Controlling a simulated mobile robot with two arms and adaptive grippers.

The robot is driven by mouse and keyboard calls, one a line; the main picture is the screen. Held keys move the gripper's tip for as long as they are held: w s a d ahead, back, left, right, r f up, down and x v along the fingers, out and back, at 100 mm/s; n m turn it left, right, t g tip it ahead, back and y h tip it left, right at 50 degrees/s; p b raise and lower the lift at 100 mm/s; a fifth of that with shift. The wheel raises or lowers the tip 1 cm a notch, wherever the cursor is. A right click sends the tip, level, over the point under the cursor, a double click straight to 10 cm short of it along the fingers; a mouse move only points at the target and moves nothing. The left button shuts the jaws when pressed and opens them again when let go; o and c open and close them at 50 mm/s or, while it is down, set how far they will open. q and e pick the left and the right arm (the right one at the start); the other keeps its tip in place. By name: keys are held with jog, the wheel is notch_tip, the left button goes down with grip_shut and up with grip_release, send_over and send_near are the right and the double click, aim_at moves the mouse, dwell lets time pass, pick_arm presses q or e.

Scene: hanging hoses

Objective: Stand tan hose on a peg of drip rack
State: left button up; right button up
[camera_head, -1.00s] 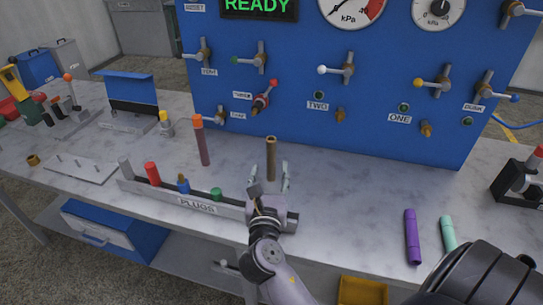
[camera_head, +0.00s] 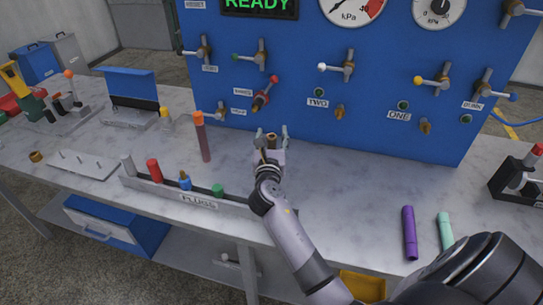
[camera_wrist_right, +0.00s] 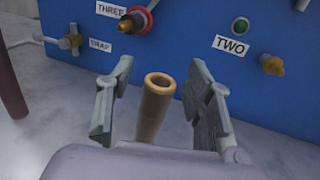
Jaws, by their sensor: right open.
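The tan hose (camera_head: 271,141) stands upright near the middle of the table, in front of the blue panel. My right gripper (camera_head: 270,136) is open, with one finger on each side of the hose. In the right wrist view the hose (camera_wrist_right: 155,104) rises between the two open fingers (camera_wrist_right: 160,78), with a visible gap on both sides and its open top end facing up. Its lower part is hidden by the gripper. A pale plate with several short pegs, which looks like the drip rack (camera_head: 100,170), lies at the left. My left gripper is not in view.
The plugs rack (camera_head: 238,206) stands left of my right forearm. A dark red hose with an orange top (camera_head: 203,142) stands upright left of the gripper. Purple (camera_head: 409,232) and mint (camera_head: 445,230) hoses lie at the right. The blue panel (camera_head: 300,112) bounds the back.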

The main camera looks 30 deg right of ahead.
jog(key=shift+c, duration=0.3)
grip_shut()
dwell(0.4)
